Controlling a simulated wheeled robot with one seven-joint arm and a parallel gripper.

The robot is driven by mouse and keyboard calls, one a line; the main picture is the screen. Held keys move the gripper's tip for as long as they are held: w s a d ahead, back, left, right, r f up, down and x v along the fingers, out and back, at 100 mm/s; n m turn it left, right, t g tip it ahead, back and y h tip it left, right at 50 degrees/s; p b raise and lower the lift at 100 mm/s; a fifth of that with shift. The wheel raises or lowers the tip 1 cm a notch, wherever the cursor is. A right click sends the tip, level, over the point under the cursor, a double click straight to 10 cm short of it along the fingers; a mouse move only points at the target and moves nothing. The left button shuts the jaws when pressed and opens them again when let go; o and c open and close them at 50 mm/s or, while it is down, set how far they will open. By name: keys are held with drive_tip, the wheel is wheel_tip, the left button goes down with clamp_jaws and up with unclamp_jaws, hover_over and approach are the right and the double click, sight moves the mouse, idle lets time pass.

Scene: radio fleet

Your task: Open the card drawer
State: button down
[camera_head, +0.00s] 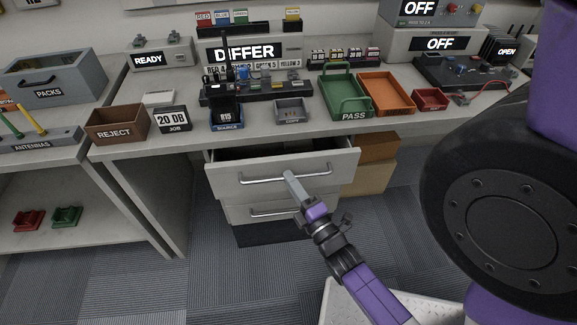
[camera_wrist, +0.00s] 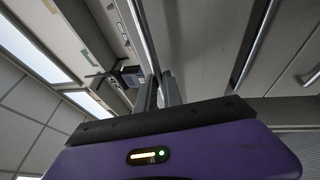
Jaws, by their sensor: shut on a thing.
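The upper drawer (camera_head: 222,178) under the bench is pulled part way out, and its dark inside shows behind the front. I cannot read a label on it, so I cannot tell from lettering that it is the card drawer. Its metal bar handle (camera_head: 258,181) runs across the front and also shows in the wrist view (camera_wrist: 145,37). My gripper (camera_head: 290,177) is at the right part of this handle, with its fingers (camera_wrist: 160,90) shut on the bar. The drawer's contents are hidden in shadow.
A lower drawer (camera_head: 240,214) with its own handle is below, shut or nearly so. Cardboard boxes (camera_head: 375,165) stand right of the drawers. The bench top above holds a green PASS tray (camera_head: 345,112), an orange tray (camera_head: 388,108) and a brown REJECT bin (camera_head: 117,135). Carpet in front is open.

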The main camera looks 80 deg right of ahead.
drive_tip(key=s+a, duration=0.3)
drive_tip(key=a, duration=0.5)
drive_tip(key=s+a, duration=0.4)
drive_tip(key=a, duration=0.5)
drive_tip(key=shift+s, duration=0.1)
drive_tip(key=c, duration=1.5)
unclamp_jaws()
drive_tip(key=shift+a, duration=0.15)
drive_tip(key=v, duration=0.7)
drive_tip(key=shift+s+a, duration=0.15)
drive_tip(key=shift+s, duration=0.15)
